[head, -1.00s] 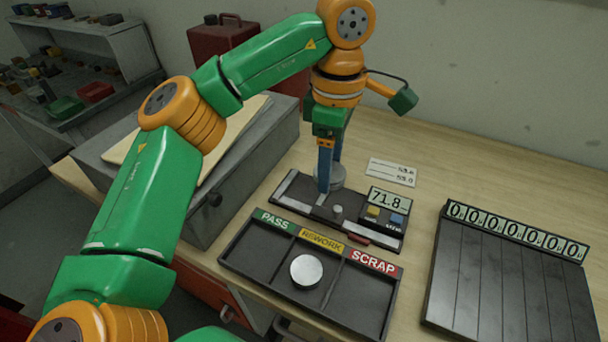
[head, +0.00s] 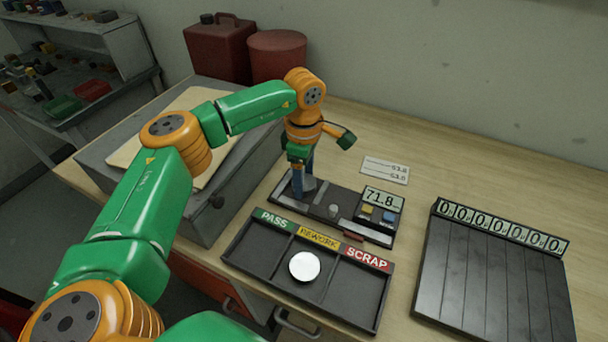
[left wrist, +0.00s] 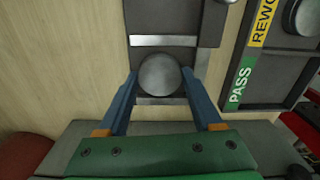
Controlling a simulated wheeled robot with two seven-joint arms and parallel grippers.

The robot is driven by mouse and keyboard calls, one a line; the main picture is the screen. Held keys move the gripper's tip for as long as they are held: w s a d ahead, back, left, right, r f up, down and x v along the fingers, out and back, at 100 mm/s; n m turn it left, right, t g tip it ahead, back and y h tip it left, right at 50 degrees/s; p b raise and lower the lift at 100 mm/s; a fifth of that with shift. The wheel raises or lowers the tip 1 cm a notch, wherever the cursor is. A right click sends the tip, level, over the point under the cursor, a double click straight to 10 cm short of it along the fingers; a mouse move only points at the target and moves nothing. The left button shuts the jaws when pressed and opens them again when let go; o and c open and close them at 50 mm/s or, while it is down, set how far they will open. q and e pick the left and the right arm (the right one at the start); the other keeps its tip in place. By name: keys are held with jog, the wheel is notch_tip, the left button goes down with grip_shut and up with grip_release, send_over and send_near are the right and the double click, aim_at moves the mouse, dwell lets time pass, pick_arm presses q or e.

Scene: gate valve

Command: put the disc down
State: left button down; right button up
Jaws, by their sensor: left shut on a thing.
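My left gripper (head: 302,186) points down over the left end of the dark measuring device (head: 350,226). Its two blue fingers are shut on a grey metal disc (left wrist: 160,75), which shows between the fingertips in the left wrist view. In the head view the fingers partly hide this disc. I cannot tell whether it touches the device. The device's display (head: 383,199) reads 71.8. A second, bright disc (head: 304,266) lies in the REWORK compartment of the tray (head: 236,262). The PASS and SCRAP compartments look empty. My right gripper is not in view.
A grey box (head: 206,203) with a board on top stands left of the device. A ridged dark panel (head: 490,275) with a row of zeros lies at the right. A paper label (head: 385,170) lies behind the display. The wood between device and panel is clear.

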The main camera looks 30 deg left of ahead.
pick_arm(q)
jog(key=shift+c, duration=1.1)
grip_release()
jog(key=shift+o, duration=0.9)
jog(key=shift+w+f, duration=0.1)
jog(key=shift+w, duration=0.05)
notch_tip(320, 180, up, 13)
jog(key=shift+f, duration=0.2)
